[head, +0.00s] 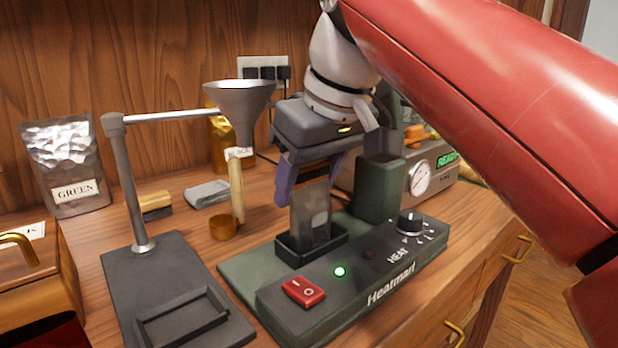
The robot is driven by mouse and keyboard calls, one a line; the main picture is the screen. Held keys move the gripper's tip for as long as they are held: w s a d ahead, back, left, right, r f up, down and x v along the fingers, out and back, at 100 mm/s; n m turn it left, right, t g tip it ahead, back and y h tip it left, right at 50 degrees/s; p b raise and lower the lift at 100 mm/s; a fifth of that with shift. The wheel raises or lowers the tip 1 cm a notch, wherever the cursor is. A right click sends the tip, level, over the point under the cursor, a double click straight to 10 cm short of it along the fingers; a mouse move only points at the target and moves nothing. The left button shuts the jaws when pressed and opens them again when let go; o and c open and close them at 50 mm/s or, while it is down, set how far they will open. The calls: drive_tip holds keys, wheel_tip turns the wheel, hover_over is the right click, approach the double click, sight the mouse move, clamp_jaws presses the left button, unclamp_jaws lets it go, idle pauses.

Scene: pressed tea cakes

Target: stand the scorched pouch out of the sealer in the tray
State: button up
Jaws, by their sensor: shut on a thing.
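A grey, partly see-through pouch (311,212) stands upright, its lower end inside a small black open holder (287,246) on the green Heatmark sealer (375,282). A darker patch shows on the pouch's face. My gripper (311,182) points down over it, with one purple-blue finger on the left of its top and the other on the right. It is shut on the pouch near its upper end. The pouch's bottom is hidden by the holder's wall; whether it touches the holder's floor cannot be told. A shallow dark rectangular tray frame (182,316) lies at front left, on the funnel stand's base.
The funnel (240,100) on its stand rises close left of my gripper. The sealer's green post (378,190) is close on the right. A gauge machine (420,178) stands behind.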

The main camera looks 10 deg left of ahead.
drive_tip(key=o, duration=1.2)
drive_tip(key=shift+f, duration=0.1)
